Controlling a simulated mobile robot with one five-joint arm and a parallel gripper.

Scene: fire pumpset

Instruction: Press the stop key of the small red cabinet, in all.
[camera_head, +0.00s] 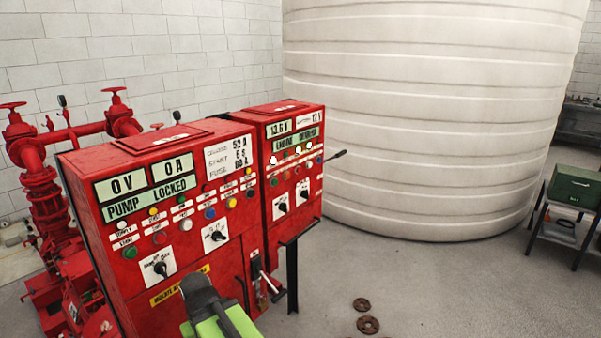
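The small red cabinet (293,165) stands at centre, right of and behind a larger red cabinet. Its upper display reads about 13.6 V and 12 V. Below is a green display (297,138), then rows of coloured lamps and keys, including a red key (286,176). Their labels are too small to read, so I cannot tell which is the stop key. Two black rotary switches sit lower on its front. My gripper (199,292), dark grey beyond a green arm link, is at the bottom, before the larger cabinet, clear of the small cabinet. Its fingers cannot be made out.
The larger red cabinet (160,225) reads 0 V, 0 A, PUMP LOCKED. A black post (292,275) and a lever (270,284) stand before the cabinets. Red pipes are left, a white tank (420,120) behind. Two rusty handwheels (368,325) lie on open floor.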

